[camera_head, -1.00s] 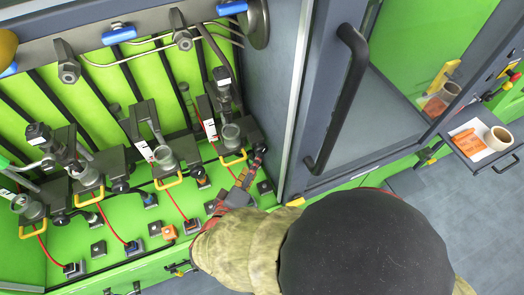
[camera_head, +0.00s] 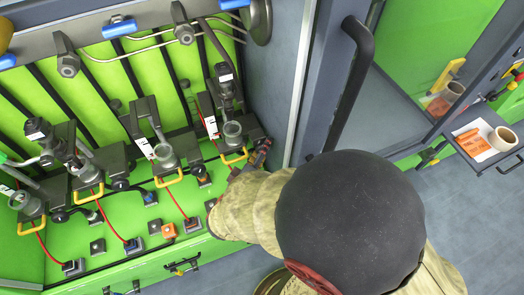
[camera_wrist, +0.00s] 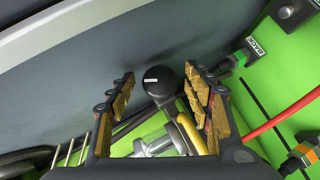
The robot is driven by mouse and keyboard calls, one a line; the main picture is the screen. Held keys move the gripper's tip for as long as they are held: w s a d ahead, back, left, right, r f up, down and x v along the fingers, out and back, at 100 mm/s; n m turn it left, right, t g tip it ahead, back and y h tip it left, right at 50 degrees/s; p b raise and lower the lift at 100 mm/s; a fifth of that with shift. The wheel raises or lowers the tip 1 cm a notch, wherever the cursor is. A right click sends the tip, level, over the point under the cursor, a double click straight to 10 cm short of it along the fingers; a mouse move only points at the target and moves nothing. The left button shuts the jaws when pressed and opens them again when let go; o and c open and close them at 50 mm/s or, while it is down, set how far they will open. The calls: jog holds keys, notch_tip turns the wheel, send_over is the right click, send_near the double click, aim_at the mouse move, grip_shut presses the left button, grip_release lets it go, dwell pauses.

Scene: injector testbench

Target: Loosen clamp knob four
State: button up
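Several clamps with yellow handles stand in a row on the green bench in the head view. Clamp four (camera_head: 233,134), the rightmost, sits by the grey side wall. Its black round knob (camera_wrist: 158,82) with a white mark shows in the wrist view between my gripper's fingers. My gripper (camera_wrist: 162,98) is open, with one padded finger on each side of the knob and gaps visible. In the head view my gripper (camera_head: 261,153) is at the right side of clamp four and the knob there is hidden or too small to tell.
The grey side wall (camera_head: 269,90) stands close to the right of clamp four. The yellow handle (camera_wrist: 190,97) and a glass cylinder (camera_wrist: 160,143) lie close beside the fingers. Red cables and small sockets (camera_head: 192,225) are on the bench front. A side shelf holds a tape roll (camera_head: 502,138).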

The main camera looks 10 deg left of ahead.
jog(key=shift+c, duration=1.2)
jog(key=c, duration=0.7)
jog(key=shift+c, duration=0.9)
jog(key=shift+f+b, duration=0.15)
jog(key=shift+b, duration=0.2)
jog(key=n+t+b, duration=0.1)
jog(key=b, duration=0.1)
jog(key=n+t+h+b, duration=0.1)
jog(key=n+t+b, duration=0.1)
jog(key=b, duration=0.1)
jog(key=n+t+b, duration=0.2)
jog(key=b, duration=0.1)
jog(key=shift+f+h, duration=0.3)
jog(key=shift+h, duration=0.1)
